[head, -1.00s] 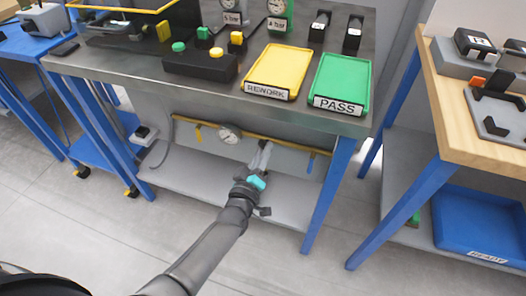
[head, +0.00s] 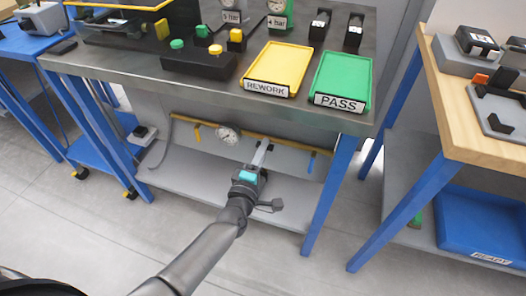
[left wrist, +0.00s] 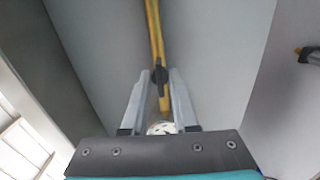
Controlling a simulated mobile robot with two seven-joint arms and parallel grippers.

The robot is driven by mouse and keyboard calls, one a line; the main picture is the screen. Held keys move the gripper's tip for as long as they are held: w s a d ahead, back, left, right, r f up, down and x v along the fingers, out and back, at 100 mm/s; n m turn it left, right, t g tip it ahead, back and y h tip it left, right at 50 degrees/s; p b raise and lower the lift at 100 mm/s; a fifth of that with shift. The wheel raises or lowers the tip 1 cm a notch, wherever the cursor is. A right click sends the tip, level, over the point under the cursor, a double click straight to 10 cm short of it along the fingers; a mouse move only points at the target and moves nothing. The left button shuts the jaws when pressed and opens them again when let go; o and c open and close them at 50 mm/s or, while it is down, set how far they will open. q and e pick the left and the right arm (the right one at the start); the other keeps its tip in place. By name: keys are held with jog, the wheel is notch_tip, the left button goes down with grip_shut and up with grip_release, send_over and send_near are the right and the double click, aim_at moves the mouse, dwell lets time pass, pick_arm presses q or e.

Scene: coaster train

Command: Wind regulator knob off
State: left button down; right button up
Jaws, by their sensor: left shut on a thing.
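My left gripper (head: 263,147) reaches under the bench to the yellow air pipe (head: 290,143). In the left wrist view its two grey fingers (left wrist: 160,77) are closed on a small black knob (left wrist: 160,76) on the yellow pipe (left wrist: 153,28). In the head view the knob is hidden at the fingertips. A round pressure gauge (head: 228,134) sits on the pipe to the left of the gripper. A white dial-like face (left wrist: 160,128) shows between the finger bases, partly hidden by the palm. My right gripper is not in view.
The pipe also carries a yellow lever (head: 197,132) and a blue lever (head: 311,162). The grey lower shelf (head: 185,183) lies below, and the bench top overhangs. A blue bench leg (head: 327,200) stands to the right. A yellow tray (head: 277,67) and green tray (head: 341,80) lie above.

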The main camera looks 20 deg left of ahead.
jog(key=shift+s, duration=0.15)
pick_arm(q)
jog(key=shift+n, duration=0.3)
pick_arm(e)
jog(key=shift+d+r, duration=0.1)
pick_arm(q)
jog(key=c, duration=0.7)
grip_release()
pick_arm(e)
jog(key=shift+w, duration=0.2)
pick_arm(q)
jog(key=s+p, duration=0.1)
jog(key=s, duration=0.4)
jog(key=s+p, duration=0.1)
jog(key=s, duration=0.4)
jog(key=s+p, duration=0.1)
jog(key=s, duration=0.4)
jog(key=shift+s+a, duration=0.1)
jog(key=shift+a, duration=0.15)
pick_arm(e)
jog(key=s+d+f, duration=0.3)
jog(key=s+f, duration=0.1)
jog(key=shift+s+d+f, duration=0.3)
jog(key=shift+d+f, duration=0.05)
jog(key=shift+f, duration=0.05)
